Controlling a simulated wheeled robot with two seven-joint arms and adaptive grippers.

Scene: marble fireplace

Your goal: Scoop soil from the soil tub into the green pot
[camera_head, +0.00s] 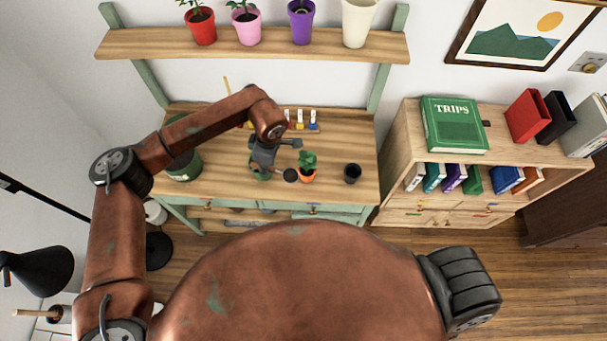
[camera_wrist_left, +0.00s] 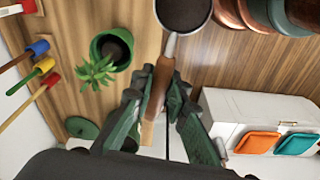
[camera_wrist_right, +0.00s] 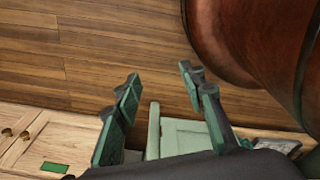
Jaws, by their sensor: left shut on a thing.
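My left gripper (camera_head: 262,155) is over the middle of the workbench. It is shut on the wooden handle of a scoop (camera_wrist_left: 153,110). The scoop's round metal bowl, at the top of the left wrist view, holds dark soil (camera_wrist_left: 183,12). The green pot (camera_wrist_left: 96,48) is left of the scoop there, dark inside, with plant leaves overlapping its near side. The scoop bowl is apart from it. A large green tub (camera_head: 184,170) stands at the bench's left end, its inside mostly hidden by my arm. My right gripper (camera_wrist_right: 160,80) is open and empty, away from the bench.
A shelf (camera_head: 250,45) with pots spans above. A bookcase (camera_head: 440,165) stands at right. Bare bench (camera_head: 345,140) shows at back right.

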